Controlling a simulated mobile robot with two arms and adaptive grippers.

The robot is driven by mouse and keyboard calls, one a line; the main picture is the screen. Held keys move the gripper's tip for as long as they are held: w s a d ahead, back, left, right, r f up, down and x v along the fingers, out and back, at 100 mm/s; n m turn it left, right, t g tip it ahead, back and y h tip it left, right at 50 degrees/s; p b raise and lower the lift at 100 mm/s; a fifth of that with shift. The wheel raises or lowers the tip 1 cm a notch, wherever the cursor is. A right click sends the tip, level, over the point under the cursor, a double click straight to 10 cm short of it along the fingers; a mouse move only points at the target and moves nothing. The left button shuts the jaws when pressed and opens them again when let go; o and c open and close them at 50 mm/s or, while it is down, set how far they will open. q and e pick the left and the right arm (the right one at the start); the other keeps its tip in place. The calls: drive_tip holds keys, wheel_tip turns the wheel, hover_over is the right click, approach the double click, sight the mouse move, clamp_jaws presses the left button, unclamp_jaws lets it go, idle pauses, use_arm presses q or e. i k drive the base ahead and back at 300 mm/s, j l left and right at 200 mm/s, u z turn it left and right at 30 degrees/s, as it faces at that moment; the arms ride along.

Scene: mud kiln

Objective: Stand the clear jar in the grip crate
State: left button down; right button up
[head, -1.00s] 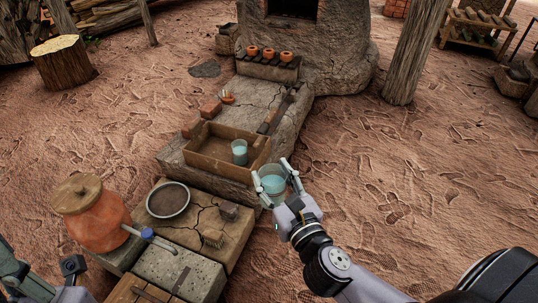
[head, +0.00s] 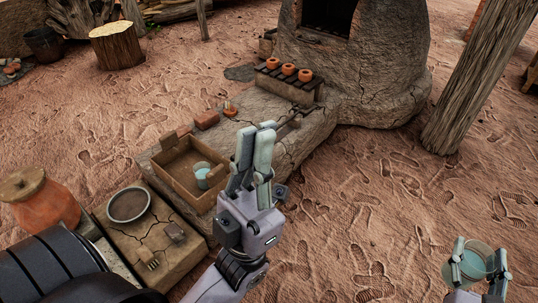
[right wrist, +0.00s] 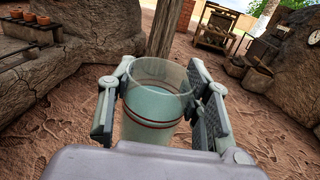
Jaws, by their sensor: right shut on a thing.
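A clear jar (head: 474,262) with pale blue-green lower walls or contents is held at the lower right of the head view. My right gripper (head: 478,270) is shut on it. In the right wrist view the jar (right wrist: 156,105) is upright between the fingers, with a red and a dark band. The wooden crate (head: 168,165) stands left of centre, open on top. A similar clear jar (head: 203,171) stands inside it, toward its right side. My left gripper (head: 257,128) is just right of the crate, fingers pointing up and close together; no object shows in it.
A stone ledge (head: 290,145) carries the crate, with bricks beside it and a kiln (head: 375,65) behind. A clay pot (head: 40,205) and a round dark dish (head: 129,205) are at the left. Bare sandy ground lies between my grippers. A wooden post (head: 480,90) stands right.

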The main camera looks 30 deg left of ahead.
sight(192, 166)
drive_tip(key=i+l, duration=0.2)
drive_tip(key=i, duration=0.3)
drive_tip(key=i+l, duration=0.15)
drive_tip(key=i, duration=0.4)
drive_tip(key=i+l, duration=0.2)
drive_tip(key=i, duration=0.3)
drive_tip(key=i+u, duration=0.25)
drive_tip(key=u, duration=0.25)
drive_tip(key=i+l+u, duration=0.1)
drive_tip(key=u, duration=0.35)
drive_tip(key=i+l+u, duration=0.25)
drive_tip(key=u, duration=0.25)
drive_tip(key=i+l+u, duration=0.2)
drive_tip(key=u, duration=0.25)
drive_tip(key=i+l+u, duration=0.1)
drive_tip(key=u, duration=0.4)
drive_tip(key=i+l+u, duration=0.1)
drive_tip(key=u, duration=0.4)
drive_tip(key=l+u, duration=0.3)
drive_tip(key=u, duration=0.2)
drive_tip(key=l+u, duration=0.2)
drive_tip(key=u, duration=0.3)
drive_tip(key=l+u, duration=0.25)
drive_tip(key=i+l+u, duration=0.1)
drive_tip(key=l+u, duration=0.15)
drive_tip(key=i+j, duration=0.1)
drive_tip(key=i, duration=0.4)
